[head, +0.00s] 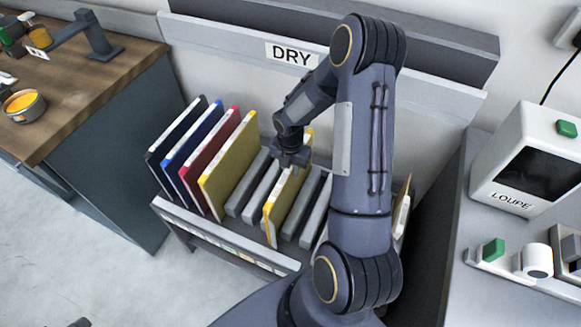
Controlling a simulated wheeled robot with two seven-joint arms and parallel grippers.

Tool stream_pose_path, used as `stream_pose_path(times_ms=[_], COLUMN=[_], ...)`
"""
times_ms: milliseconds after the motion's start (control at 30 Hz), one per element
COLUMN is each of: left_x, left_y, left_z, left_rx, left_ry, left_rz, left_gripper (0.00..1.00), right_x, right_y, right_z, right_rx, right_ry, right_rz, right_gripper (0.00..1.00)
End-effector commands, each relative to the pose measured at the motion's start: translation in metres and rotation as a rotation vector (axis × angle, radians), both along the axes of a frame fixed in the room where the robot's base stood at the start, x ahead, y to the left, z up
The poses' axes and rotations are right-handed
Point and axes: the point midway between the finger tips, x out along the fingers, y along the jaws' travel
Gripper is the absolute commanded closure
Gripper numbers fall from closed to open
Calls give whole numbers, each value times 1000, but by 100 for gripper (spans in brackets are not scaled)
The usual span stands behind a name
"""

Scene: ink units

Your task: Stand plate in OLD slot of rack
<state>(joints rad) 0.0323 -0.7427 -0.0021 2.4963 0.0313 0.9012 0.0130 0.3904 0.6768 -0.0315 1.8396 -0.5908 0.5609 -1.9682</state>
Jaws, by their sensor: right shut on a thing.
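My right gripper (290,155) is shut on the top of a yellow plate (286,203), which stands upright between grey dividers in the rack (190,216). Whether the plate rests fully on the slot bottom is hidden. My right arm covers the right part of the rack. The slot labels along the rack's front edge are too small to read, so I cannot tell which slot is OLD. My left gripper is not in view.
Black, blue, red and yellow plates (228,165) stand at the rack's left. A DRY sign (291,55) is behind. A wooden bench (75,75) stands left; a LOUPE device (527,165) stands on the right counter. Empty slots lie beside the held plate.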

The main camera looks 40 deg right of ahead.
Motion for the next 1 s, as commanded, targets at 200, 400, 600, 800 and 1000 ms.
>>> stream_pose_path(times_ms=[200,400,600,800,1000], left_x=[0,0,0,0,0], left_y=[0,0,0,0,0], left_z=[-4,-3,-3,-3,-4], left_rx=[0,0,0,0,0], left_ry=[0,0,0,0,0], left_rz=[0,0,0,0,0], left_gripper=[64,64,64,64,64], right_x=[0,0,0,0,0], right_y=[0,0,0,0,0], right_z=[-4,-4,-4,-4,5], right_rx=[0,0,0,0,0], right_ry=[-1,0,0,0,-1], right_rz=[0,0,0,0,-2], right_gripper=[100,100,55,53,53])
